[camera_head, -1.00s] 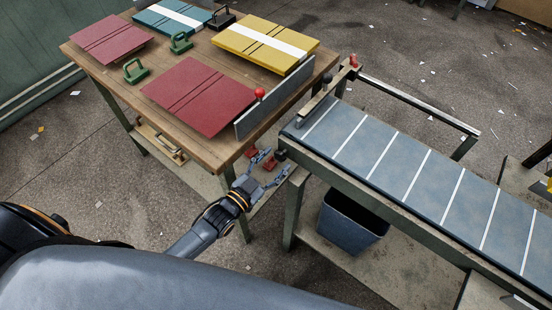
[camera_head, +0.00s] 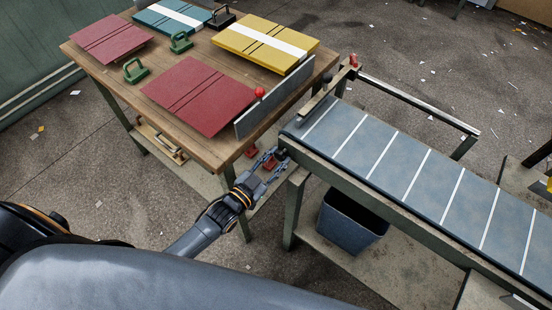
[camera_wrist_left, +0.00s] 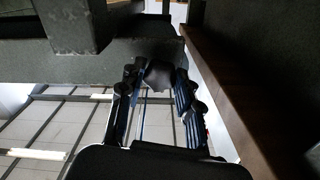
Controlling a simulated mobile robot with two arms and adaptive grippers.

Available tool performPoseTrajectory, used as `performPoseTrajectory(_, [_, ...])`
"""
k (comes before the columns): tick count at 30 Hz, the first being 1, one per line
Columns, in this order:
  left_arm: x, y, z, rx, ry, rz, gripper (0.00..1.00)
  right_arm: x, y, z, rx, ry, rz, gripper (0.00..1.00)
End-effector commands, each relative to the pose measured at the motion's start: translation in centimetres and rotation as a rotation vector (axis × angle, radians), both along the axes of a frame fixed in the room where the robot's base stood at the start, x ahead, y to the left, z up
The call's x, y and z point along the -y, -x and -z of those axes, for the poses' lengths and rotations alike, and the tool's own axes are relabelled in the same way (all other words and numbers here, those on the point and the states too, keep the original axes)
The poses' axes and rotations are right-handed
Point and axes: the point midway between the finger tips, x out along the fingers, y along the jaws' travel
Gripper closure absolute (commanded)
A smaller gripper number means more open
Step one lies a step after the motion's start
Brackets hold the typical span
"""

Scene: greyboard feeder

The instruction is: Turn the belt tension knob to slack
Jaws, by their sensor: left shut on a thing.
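The belt tension knob (camera_wrist_left: 158,75) is a dark, lobed knob at the near left corner of the conveyor frame. In the wrist view it sits between the two fingers of my left gripper (camera_wrist_left: 157,88), which is shut on it. In the head view my left gripper (camera_head: 273,160) reaches up to that corner of the conveyor (camera_head: 352,172), and the fingers partly hide the knob (camera_head: 283,154). I cannot make out any marking for slack. My right gripper is not in view.
A wooden table (camera_head: 207,155) with red, teal and yellow boards stands close to the left of the conveyor, leaving a narrow gap by my left gripper. A blue-grey bin (camera_head: 350,226) stands under the conveyor.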

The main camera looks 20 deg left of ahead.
Motion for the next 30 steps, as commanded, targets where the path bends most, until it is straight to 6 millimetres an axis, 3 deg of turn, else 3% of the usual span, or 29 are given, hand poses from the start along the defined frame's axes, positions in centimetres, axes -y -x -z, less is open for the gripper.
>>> performPoseTrajectory(8, [0.00, 0.01, -0.07, -0.052, 0.143, 0.001, 0.98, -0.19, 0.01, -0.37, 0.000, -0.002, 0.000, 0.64])
performPoseTrajectory(30, [0.01, 0.03, 0.08, -0.290, 0.797, 0.001, 0.98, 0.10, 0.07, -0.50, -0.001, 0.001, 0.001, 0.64])
